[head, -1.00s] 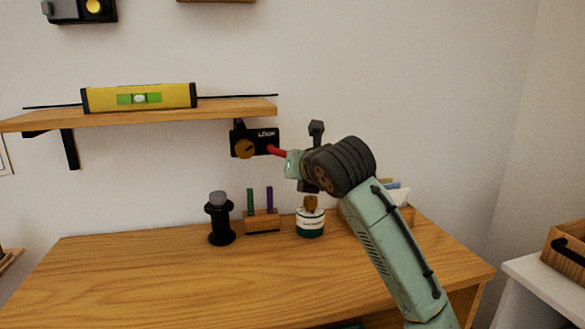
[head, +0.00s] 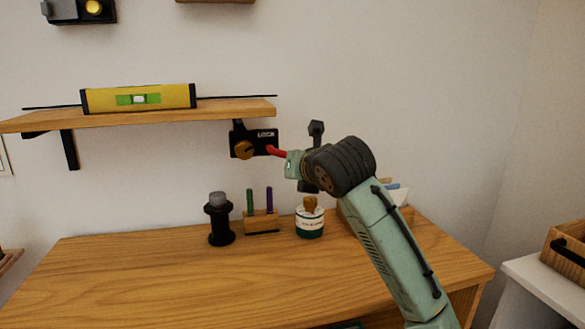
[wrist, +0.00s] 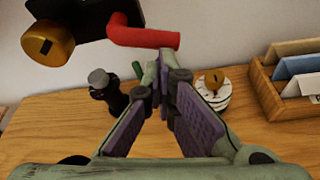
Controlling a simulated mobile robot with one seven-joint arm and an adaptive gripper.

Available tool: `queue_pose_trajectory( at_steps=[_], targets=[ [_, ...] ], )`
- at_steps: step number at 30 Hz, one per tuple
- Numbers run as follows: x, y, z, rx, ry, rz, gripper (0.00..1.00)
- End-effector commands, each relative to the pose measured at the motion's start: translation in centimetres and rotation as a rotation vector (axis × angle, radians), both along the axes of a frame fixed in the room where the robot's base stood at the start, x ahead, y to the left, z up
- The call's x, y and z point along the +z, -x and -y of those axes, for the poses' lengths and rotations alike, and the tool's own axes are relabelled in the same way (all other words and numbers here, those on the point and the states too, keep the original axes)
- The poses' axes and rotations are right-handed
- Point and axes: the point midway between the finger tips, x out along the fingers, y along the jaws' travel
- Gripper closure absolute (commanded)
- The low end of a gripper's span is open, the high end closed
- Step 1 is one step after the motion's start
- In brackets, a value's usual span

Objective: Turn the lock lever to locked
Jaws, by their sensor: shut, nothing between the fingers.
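A black lock box (head: 263,137) labelled LOCK is on the wall under the right end of the shelf, with a brass round knob (head: 243,150). Its red lever (head: 274,151) points right and slightly down in the head view. In the wrist view the lever (wrist: 145,38) bends out from the black box (wrist: 85,12) and points right, beside the brass knob (wrist: 47,44). My gripper (wrist: 163,62) is shut and empty, its fingertips just below the lever; I cannot tell whether they touch it. In the head view my wrist hides most of the fingers.
A shelf (head: 150,114) with a yellow level (head: 140,98) is to the left of the lock. On the wooden desk (head: 170,275) below stand a black cylinder (head: 219,222), a pen block (head: 262,222) and a white and green jar (head: 310,224). The desk front is clear.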

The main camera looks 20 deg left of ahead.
Motion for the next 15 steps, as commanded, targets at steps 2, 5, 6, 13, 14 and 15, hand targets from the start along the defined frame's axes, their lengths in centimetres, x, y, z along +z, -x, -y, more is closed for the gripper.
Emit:
queue_pose_trajectory(
  at_steps=[2, 5, 6, 13, 14, 15],
  targets=[
    [0.3, -0.1, 0.1, -0.002, 0.0, -0.001, 1.0],
    [0.8, -0.1, 0.1, -0.002, 0.0, 0.0, 1.0],
    [1.0, -0.1, 0.1, -0.002, 0.0, 0.0, 1.0],
    [1.7, 0.0, 0.0, -0.001, -0.001, 0.002, 1.0],
    [1.7, 0.0, 0.0, 0.0, -0.001, 0.002, 1.0],
    [1.6, 0.0, 0.0, 0.0, -0.001, 0.001, 1.0]
  ],
)
